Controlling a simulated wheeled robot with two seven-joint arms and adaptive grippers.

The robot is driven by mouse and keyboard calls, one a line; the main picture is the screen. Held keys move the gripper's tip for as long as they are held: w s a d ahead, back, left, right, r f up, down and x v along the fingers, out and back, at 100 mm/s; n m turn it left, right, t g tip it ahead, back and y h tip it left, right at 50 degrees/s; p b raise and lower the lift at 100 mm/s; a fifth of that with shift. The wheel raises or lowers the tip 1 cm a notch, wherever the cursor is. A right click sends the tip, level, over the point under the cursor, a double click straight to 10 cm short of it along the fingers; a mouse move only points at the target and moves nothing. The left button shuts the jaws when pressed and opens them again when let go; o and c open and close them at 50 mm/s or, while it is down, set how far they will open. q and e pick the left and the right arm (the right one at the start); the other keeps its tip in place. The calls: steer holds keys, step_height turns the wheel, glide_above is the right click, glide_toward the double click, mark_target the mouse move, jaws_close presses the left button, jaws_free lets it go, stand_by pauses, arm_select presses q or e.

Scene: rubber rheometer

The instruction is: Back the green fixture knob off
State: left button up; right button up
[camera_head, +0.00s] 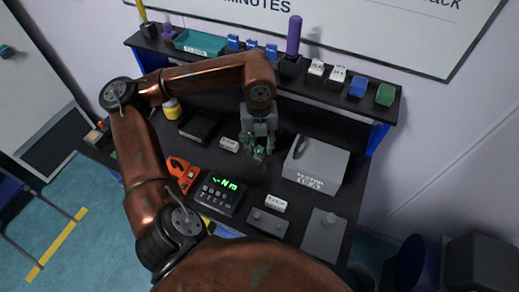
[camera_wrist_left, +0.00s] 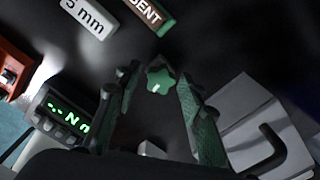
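The green knob (camera_wrist_left: 161,80) is a small lobed star shape with a pale mark on it, seen in the left wrist view. It appears between the fingertips of my left gripper (camera_wrist_left: 159,75), with a gap showing on each side. I cannot tell how far the tips are above or around it. In the head view my left gripper (camera_head: 257,150) points down over the black bench, left of the grey box; the knob cannot be picked out from the green fingers there. The fixture under the knob is dark and unclear. My right gripper is not in view.
A grey box with a handle (camera_head: 317,165) stands close to the right of the gripper. A meter with green digits (camera_head: 217,193), an orange-red device (camera_head: 181,174) and small labelled blocks (camera_head: 229,144) lie nearby. A shelf (camera_head: 213,29) with several small items runs along the back.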

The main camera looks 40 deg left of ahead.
arm_select(q)
steer(key=m+b, duration=0.1)
steer(key=m, duration=1.1)
steer(key=shift+b, duration=0.4)
steer(key=shift+c, duration=0.6)
jaws_close()
steer(key=n+p, duration=0.1)
steer(key=n, duration=0.2)
steer(key=shift+n, duration=0.9)
steer(key=n, duration=0.4)
steer(key=shift+n+p, duration=0.3)
